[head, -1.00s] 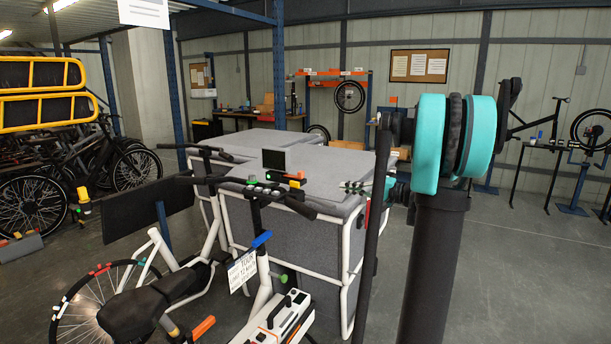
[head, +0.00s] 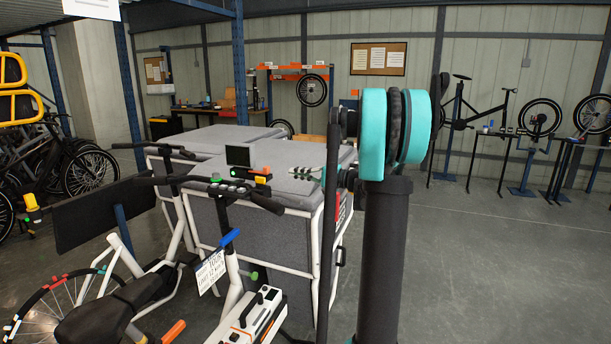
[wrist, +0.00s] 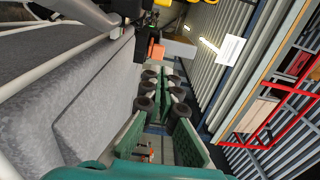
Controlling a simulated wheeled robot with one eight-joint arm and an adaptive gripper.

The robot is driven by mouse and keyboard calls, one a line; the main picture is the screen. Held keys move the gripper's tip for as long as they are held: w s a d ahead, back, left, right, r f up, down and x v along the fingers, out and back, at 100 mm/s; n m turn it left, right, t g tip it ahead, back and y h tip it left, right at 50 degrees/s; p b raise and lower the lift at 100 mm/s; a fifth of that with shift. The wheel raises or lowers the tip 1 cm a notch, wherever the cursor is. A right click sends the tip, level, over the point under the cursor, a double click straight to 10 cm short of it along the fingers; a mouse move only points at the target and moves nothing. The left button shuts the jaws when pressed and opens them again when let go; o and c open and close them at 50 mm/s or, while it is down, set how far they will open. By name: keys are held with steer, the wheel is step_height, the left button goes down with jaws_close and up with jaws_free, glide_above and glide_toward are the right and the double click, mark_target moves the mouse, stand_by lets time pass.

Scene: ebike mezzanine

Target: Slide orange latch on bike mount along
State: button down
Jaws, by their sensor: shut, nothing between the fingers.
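The orange latch (head: 263,178) sits beside the small black display (head: 238,155) of the mount on the bike's handlebar. In the wrist view an orange block, apparently the same latch (wrist: 156,51), shows on a dark part beyond the fingers. My gripper (head: 294,172) is to the right of the latch in the head view, with a visible gap between them. In the wrist view my gripper (wrist: 163,75) shows green fingers with black round joints, close together and empty. The exact distance in depth between fingertips and latch cannot be told.
A grey cargo box (head: 270,235) with a white frame stands under and beside my gripper. A white case (head: 250,318) sits low in front. Open floor (head: 480,270) lies to the right.

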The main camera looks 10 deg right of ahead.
mark_target(269, 169)
steer(key=x, duration=0.8)
